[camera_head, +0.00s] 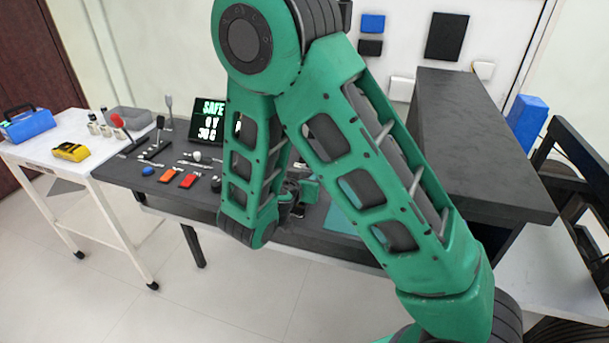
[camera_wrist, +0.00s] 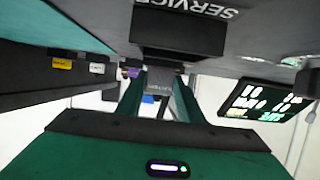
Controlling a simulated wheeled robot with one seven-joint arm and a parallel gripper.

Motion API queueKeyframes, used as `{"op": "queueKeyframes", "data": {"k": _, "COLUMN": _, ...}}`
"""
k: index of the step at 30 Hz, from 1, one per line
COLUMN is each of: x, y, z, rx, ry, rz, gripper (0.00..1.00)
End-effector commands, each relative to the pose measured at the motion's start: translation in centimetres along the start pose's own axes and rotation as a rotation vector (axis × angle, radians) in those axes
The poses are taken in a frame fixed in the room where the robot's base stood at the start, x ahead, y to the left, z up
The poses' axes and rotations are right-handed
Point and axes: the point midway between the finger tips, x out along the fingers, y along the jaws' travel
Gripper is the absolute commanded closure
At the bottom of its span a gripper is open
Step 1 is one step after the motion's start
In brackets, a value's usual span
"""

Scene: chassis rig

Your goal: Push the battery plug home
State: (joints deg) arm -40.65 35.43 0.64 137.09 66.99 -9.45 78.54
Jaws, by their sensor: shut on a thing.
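In the wrist view, my gripper (camera_wrist: 160,84) has its two green fingers closed in on a small dark grey block (camera_wrist: 162,82) with faint lettering. This appears to be the battery plug, seen small and partly covered by the fingers. It sits right by a black block (camera_wrist: 178,32) that hangs into the top of the picture, below the upside-down word SERVICE. I cannot tell whether the plug touches it or how deep it sits. In the head view my arm hides most of the gripper and the plug.
A screen (camera_head: 208,120) reading SAFE stands on the dark bench (camera_head: 130,172); it also shows in the wrist view (camera_wrist: 262,100). Orange-red pieces (camera_head: 188,180) and small tools lie there. A white cart (camera_head: 40,150) stands left. A dark raised slab (camera_head: 480,140) is right.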

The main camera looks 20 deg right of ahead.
Motion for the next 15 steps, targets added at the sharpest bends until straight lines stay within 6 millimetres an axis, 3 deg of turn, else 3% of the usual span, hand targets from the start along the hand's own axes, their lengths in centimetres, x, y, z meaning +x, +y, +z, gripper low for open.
{"op": "queueKeyframes", "data": {"k": 8, "x": 0.23, "y": 0.02, "z": 0.57, "rx": 0.000, "ry": 0.000, "rz": 0.001, "gripper": 0.93}}
{"op": "queueKeyframes", "data": {"k": 9, "x": 0.23, "y": 0.02, "z": 0.55, "rx": 0.001, "ry": 0.000, "rz": 0.001, "gripper": 0.59}}
{"op": "queueKeyframes", "data": {"k": 11, "x": 0.23, "y": 0.04, "z": 0.56, "rx": 0.000, "ry": 0.000, "rz": 0.001, "gripper": 0.45}}
{"op": "queueKeyframes", "data": {"k": 15, "x": 0.25, "y": 0.09, "z": 0.59, "rx": 0.000, "ry": -0.001, "rz": 0.002, "gripper": 0.44}}
